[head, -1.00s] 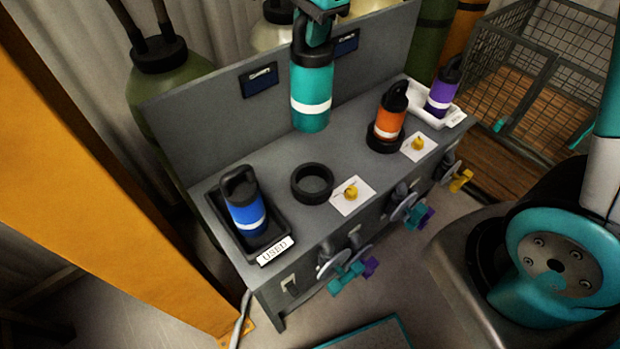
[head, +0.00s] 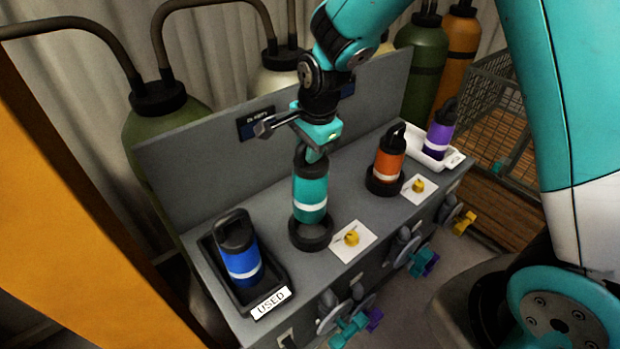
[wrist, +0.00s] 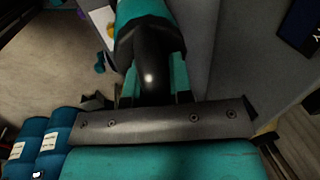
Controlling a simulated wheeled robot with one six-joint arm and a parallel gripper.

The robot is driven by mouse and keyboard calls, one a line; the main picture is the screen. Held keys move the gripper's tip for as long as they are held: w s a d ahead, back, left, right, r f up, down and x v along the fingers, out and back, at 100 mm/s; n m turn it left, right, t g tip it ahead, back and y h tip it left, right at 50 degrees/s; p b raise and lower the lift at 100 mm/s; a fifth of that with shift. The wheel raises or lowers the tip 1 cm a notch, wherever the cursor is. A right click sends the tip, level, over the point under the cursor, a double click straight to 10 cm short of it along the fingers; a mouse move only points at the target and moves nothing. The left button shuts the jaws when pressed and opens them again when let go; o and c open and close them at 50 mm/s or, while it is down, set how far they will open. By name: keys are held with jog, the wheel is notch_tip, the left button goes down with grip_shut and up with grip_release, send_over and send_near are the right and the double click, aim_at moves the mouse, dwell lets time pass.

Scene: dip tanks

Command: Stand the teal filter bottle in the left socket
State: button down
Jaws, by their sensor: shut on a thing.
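The teal filter bottle (head: 310,188) has a white band and a dark top with a loop handle. It is upright in the head view, at the left socket (head: 311,232), a black ring on the grey bench. Its base is at or just inside the ring; I cannot tell whether it rests on the bottom. My gripper (head: 316,150) is above the bottle, shut on its handle. In the wrist view the dark handle (wrist: 156,68) lies between the fingers, with the teal body beyond it.
A blue bottle (head: 240,255) stands in the black USED tray (head: 277,276) at left. An orange bottle (head: 388,160) stands in the right socket (head: 384,184). A purple bottle (head: 438,137) is in a white tray (head: 455,160). The bench's back panel (head: 200,180) rises behind.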

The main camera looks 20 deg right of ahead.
aim_at(310, 180)
notch_tip(310, 180, down, 9)
jog(key=shift+r+p, duration=0.15)
jog(key=shift+p, duration=0.55)
jog(key=c, duration=1)
grip_release()
jog(key=r, duration=0.4)
jog(key=s+r+b, duration=0.1)
jog(key=r, duration=0.2)
jog(key=s+r+b, duration=0.1)
jog(key=r, duration=0.3)
jog(key=shift+s+d+r, duration=0.15)
jog(key=shift+d+r, duration=0.15)
jog(key=s+a+r+n+y, duration=0.1)
jog(key=s+r+n, duration=0.2)
jog(key=s+n, duration=0.4)
jog(key=s+a+r+n+g+y, duration=0.1)
jog(key=s+a+r+n, duration=0.1)
jog(key=s+r+n, duration=0.2)
jog(key=s+a+r+n+g+y, duration=0.1)
jog(key=s+r+n, duration=0.3)
jog(key=s+n, duration=0.6)
jog(key=shift+s+a+r+n+y, duration=0.1)
jog(key=shift+s+a+n+y, duration=0.3)
jog(key=shift+s, duration=0.5)
